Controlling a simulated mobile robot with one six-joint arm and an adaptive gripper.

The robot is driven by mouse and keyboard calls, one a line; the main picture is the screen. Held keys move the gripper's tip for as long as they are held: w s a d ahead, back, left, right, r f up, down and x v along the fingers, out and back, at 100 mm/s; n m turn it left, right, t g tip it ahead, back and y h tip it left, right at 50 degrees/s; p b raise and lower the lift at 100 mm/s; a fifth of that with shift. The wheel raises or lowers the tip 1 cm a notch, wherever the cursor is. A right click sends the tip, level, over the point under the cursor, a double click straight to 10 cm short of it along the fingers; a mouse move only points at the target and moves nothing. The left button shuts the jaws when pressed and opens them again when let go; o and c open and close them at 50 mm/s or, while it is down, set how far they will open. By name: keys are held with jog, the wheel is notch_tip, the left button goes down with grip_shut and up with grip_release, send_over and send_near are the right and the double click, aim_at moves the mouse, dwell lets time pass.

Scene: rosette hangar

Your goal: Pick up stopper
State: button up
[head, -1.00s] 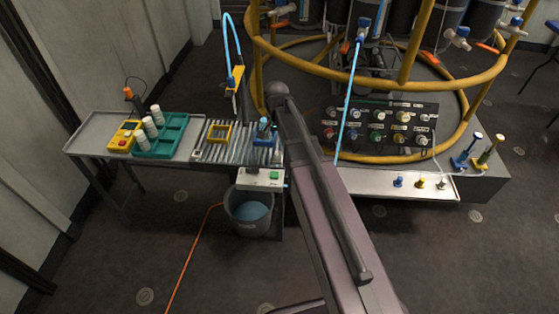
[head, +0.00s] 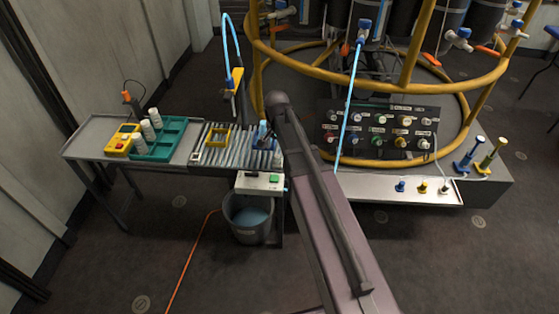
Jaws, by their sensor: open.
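Three small knobbed pieces stand in a row on the pale ledge (head: 375,183) at the right: a blue one (head: 400,186), a yellow one (head: 422,187) and a white one (head: 444,187). They look like stoppers, but I cannot tell which one the task means. My arm rises from the bottom of the head view to a dark rounded joint left of the middle. My gripper does not show; the arm may hide it.
A bucket (head: 248,229) stands below. A yellow ring frame (head: 310,75) and a knob panel (head: 378,132) fill the back. The foreground floor is clear.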

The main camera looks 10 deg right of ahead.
aim_at(278, 157)
jog(key=shift+w+f+b, duration=0.1)
jog(key=shift+f+b, duration=2.25)
jog(key=shift+f, duration=0.15)
jog(key=c, duration=1)
